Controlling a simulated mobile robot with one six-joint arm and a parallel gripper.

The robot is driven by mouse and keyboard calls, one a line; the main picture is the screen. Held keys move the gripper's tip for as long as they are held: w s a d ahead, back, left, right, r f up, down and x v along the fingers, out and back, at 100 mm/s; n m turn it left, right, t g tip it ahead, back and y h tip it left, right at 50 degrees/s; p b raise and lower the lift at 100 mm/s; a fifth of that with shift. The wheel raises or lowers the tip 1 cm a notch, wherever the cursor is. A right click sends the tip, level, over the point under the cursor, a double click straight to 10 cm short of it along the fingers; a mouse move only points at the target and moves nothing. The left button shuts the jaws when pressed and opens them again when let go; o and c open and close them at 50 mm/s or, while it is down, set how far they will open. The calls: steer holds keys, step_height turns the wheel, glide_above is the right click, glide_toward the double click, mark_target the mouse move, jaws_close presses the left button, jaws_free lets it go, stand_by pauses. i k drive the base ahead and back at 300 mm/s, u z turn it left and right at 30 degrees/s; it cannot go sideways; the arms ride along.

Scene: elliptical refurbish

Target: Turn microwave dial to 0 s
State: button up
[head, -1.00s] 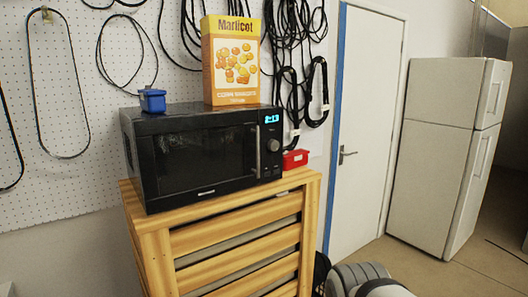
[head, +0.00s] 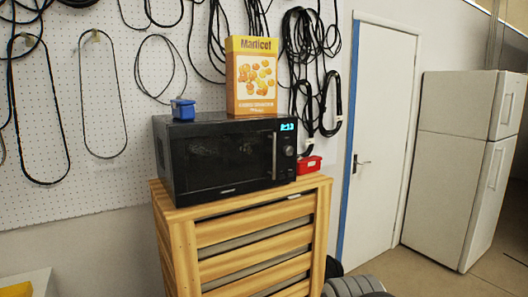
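A black microwave (head: 225,155) stands on a slatted wooden cabinet (head: 254,232), with its door shut. Its lit blue display (head: 287,127) is at the upper right of the front and seems to show digits, too small to read surely. The round dial (head: 289,151) sits below the display, right of the vertical door handle (head: 274,155). The dial's setting is too small to make out.
Cables hang on the pegboard behind. A white door (head: 377,150) and a white fridge (head: 450,170) are at right.

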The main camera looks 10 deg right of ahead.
mark_target(288, 150)
steer(key=u, duration=0.2)
steer(key=i, duration=1)
steer(key=z, duration=0.5)
